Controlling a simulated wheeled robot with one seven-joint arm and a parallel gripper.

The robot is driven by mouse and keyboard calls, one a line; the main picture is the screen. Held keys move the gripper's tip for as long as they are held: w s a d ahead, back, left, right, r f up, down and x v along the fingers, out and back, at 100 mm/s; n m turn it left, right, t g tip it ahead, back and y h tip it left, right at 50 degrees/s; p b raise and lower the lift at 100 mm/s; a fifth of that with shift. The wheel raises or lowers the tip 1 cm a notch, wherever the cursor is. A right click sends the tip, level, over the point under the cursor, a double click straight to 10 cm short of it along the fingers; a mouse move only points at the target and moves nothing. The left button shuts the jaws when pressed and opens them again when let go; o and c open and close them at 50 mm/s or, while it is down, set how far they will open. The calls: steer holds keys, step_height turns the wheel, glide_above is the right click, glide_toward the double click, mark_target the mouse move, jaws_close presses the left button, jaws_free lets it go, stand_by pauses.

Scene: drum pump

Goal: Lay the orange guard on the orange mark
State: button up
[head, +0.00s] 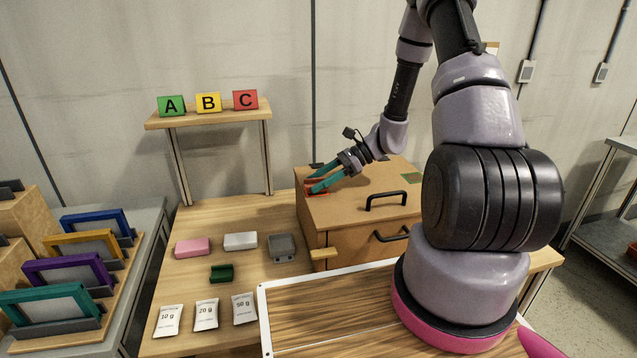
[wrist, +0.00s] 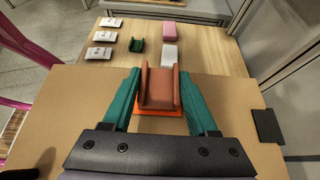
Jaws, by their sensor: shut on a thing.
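The orange guard (wrist: 160,88) is a brownish-orange, U-shaped channel in the wrist view. My gripper (wrist: 161,82) is shut on it, with one teal finger along each side. The bright orange mark (wrist: 162,125) shows below the guard's near edge, on the top of the cardboard-coloured box (wrist: 60,115). The guard covers the rest of the mark. In the head view my gripper (head: 313,184) is low over the left end of the box top (head: 345,207). The guard shows only in small part between the fingers there. I cannot tell whether it touches the box top.
A black handle (head: 386,200) stands on the box top, with a green patch (head: 412,179) behind it. A pink block (head: 192,247), a white block (head: 240,241), a grey piece (head: 282,247), a green piece (head: 221,273) and several packets (head: 206,314) lie left of the box.

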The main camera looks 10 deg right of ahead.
steer(key=shift+f, duration=0.25)
steer(key=o, duration=1.3)
steer(key=shift+f, duration=0.15)
